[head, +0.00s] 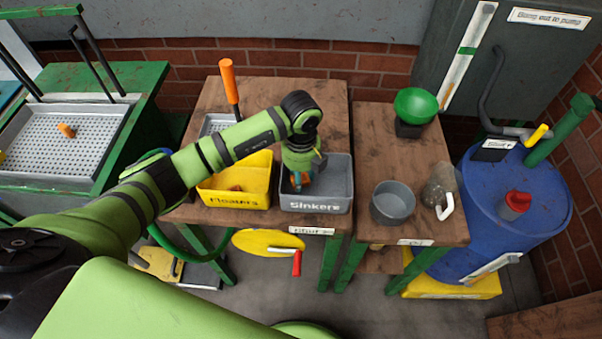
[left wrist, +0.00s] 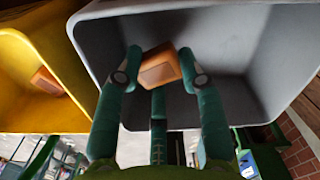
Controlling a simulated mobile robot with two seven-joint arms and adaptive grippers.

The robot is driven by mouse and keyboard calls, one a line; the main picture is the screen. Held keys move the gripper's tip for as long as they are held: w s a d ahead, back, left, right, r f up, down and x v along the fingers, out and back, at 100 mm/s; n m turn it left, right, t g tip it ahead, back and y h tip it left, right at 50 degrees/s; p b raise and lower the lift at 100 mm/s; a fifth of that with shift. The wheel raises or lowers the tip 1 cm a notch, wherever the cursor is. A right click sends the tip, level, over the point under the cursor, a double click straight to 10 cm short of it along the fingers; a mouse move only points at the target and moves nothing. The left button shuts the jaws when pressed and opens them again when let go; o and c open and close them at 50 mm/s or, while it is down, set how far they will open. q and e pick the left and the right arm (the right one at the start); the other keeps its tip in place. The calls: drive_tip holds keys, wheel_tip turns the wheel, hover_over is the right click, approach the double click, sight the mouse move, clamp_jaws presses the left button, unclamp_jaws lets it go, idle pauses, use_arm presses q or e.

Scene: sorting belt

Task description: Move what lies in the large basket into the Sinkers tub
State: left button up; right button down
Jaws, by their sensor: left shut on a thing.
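The grey tub labelled Sinkers (head: 316,205) stands on the wooden table, right of the yellow Floaters tub (head: 233,198). My left gripper (head: 302,180) points down into the Sinkers tub and is shut on an orange block. In the left wrist view the block (left wrist: 158,70) sits between the fingers (left wrist: 161,66), with the grey tub's inner wall (left wrist: 225,40) behind it. A wide perforated metal basket (head: 30,172) at the left holds a small orange piece (head: 66,130). My right gripper is not in view.
The Floaters tub holds an orange piece (left wrist: 46,80). A smaller perforated basket (head: 217,123) with an orange handle (head: 228,82) is behind the tubs. A grey pot (head: 393,202), a clear jug (head: 438,187) and a green bowl (head: 416,105) stand on the right table.

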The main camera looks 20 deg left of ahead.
use_arm(q)
drive_tip(key=shift+f+b, duration=0.35)
drive_tip(key=shift+f, duration=0.2)
drive_tip(key=o, duration=1.1)
drive_tip(key=shift+r, duration=0.15)
drive_tip(key=shift+r+p, duration=0.3)
drive_tip(key=shift+p, duration=0.15)
wheel_tip(320, 180, up, 12)
drive_tip(key=b, duration=0.3)
drive_tip(key=shift+r, duration=0.25)
